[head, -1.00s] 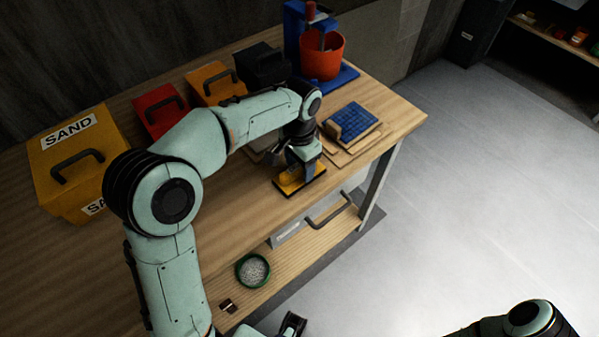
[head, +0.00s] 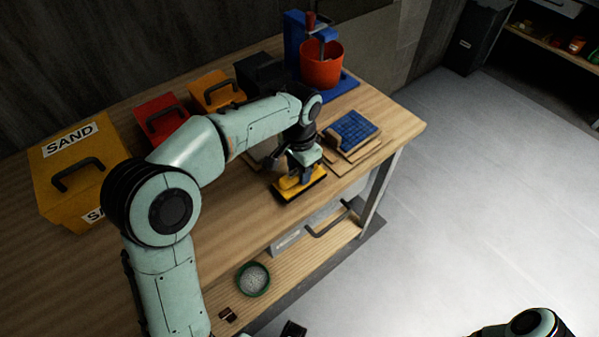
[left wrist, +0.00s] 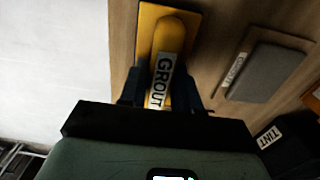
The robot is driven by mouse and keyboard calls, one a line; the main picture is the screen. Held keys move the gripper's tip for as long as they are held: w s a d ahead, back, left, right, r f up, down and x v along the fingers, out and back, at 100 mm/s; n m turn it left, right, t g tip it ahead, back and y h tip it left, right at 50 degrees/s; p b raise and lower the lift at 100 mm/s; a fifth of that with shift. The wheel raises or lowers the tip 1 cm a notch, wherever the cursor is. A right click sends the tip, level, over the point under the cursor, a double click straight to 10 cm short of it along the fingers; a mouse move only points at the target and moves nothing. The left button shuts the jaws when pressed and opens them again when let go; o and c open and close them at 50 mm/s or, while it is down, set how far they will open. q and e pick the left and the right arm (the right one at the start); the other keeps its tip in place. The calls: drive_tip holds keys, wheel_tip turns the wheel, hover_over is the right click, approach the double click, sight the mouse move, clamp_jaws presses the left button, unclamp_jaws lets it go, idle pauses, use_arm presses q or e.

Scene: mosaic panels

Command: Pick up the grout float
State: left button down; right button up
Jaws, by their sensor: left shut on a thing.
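The grout float (head: 299,185) has a yellow handle and a dark base, and it is at the front edge of the wooden bench. My left gripper (head: 301,171) is over it with its fingers down. In the left wrist view the float (left wrist: 163,28) shows its yellow plate and a rounded handle labelled GROUT. The dark fingers of my left gripper (left wrist: 162,92) are on both sides of the handle, shut on it. I cannot tell whether the float touches the bench. My right gripper is not clearly seen; only part of that arm shows at the bottom right.
A blue mosaic panel (head: 354,131) lies on boards right of the float. A green bowl (head: 253,279) is on the lower shelf.

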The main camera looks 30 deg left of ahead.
use_arm(q)
wheel_tip(320, 180, up, 18)
drive_tip(key=p, duration=0.4)
drive_tip(key=shift+r, duration=0.2)
use_arm(e)
drive_tip(key=w+r, duration=0.1)
drive_tip(key=r, duration=0.2)
drive_tip(key=w+r, duration=0.1)
drive_tip(key=r, duration=0.1)
drive_tip(key=shift+w+r, duration=0.15)
drive_tip(key=shift+w, duration=0.2)
use_arm(q)
drive_tip(key=c, duration=1.7)
unclamp_jaws()
